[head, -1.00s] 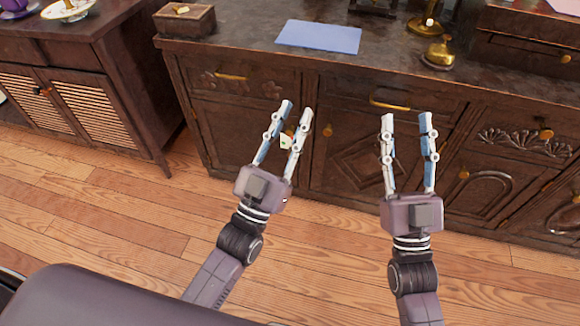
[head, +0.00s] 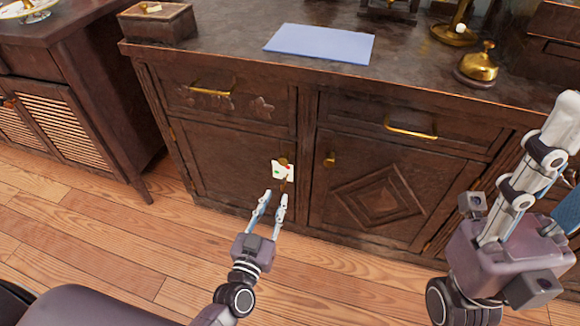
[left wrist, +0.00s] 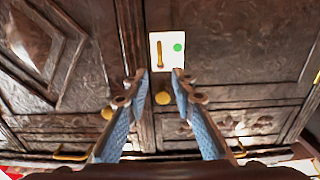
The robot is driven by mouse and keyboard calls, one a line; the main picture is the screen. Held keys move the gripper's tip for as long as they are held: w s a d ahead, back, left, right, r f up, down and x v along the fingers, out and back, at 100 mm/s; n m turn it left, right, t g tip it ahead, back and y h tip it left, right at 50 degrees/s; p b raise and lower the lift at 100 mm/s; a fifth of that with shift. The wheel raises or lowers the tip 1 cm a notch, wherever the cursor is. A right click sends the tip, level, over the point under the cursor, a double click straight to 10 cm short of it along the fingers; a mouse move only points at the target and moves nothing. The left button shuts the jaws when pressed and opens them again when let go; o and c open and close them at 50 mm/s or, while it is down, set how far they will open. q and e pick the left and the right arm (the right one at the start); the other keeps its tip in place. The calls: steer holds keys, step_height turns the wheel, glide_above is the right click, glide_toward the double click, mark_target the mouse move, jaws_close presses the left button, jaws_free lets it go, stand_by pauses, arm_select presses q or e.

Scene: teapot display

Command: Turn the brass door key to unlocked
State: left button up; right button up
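A white lock plate (head: 277,173) sits on the left cabinet door, with a green mark on its left and a red mark on its right in the head view. The brass key (left wrist: 159,54) is on the plate; in the left wrist view it lies along the picture's vertical, beside the green dot. My left gripper (head: 275,198) is open and empty, its fingertips just short of the plate and apart from the key. Its fingers (left wrist: 160,75) also show in the left wrist view, one to each side. My right gripper (head: 566,165) is open at the right edge, partly cut off.
A brass knob (head: 330,159) is on the right door; another (left wrist: 163,97) is close to the plate. Drawer handles (head: 411,132) stick out above. A blue sheet (head: 320,43), a small box (head: 158,22) and a brass bell (head: 478,66) are on the cabinet top.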

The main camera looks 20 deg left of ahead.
mark_target(281, 187)
arm_select(q)
steer(key=shift+w+f, duration=0.3)
steer(key=shift+f, duration=0.05)
steer(key=shift+w+d+r+b, duration=0.1)
steer(key=shift+w+b, duration=1.3)
steer(key=shift+w, duration=2.2)
jaws_close()
